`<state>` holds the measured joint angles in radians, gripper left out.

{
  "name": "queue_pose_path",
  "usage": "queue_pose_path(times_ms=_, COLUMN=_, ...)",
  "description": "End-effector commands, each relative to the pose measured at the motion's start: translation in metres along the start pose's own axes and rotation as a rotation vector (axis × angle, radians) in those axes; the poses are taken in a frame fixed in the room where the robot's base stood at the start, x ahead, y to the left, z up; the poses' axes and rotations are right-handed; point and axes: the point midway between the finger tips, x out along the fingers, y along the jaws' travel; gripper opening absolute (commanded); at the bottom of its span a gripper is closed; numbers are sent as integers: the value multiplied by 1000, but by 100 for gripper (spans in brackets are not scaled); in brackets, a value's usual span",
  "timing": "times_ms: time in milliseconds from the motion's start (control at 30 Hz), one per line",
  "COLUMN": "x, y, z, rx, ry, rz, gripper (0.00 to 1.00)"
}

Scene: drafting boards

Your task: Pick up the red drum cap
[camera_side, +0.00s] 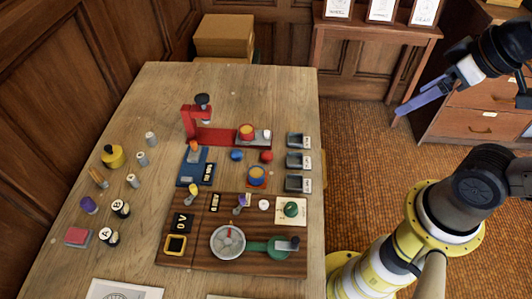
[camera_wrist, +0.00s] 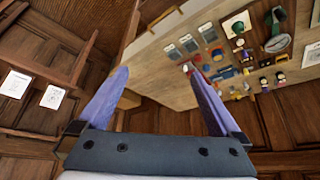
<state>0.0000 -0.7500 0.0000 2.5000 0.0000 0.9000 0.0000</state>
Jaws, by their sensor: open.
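A small red round piece (camera_side: 267,156), which looks like the red drum cap, lies on the table beside a small blue round piece (camera_side: 237,155). A drum with an orange-red top (camera_side: 247,131) stands on the red stand's base. My gripper (camera_side: 403,108) is in the air to the right of the table, well away from these pieces. In the wrist view its two purple fingers (camera_wrist: 158,73) are spread with nothing between them. The small pieces are too small there to tell apart surely.
The red stand (camera_side: 190,122) rises behind the pieces. Dark bins (camera_side: 298,161) line the table's right side. A wooden board (camera_side: 175,245) with dials and knobs lies in front. The table's far end (camera_side: 240,85) is clear. A drawer cabinet (camera_side: 480,124) stands near my gripper.

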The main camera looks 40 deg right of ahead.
Motion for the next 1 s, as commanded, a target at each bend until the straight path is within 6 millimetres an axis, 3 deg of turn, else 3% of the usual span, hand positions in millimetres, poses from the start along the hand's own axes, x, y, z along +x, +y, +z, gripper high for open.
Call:
queue_pose_path(times_ms=333, x=0, y=0, z=0, rx=0, ry=0, rz=0, gripper=100)
queue_pose_path(times_ms=600, x=0, y=0, z=0, rx=0, ry=0, rz=0, gripper=55)
queue_pose_path(times_ms=1000, x=0, y=-1, z=0, rx=78, ry=1, rz=-3, gripper=55)
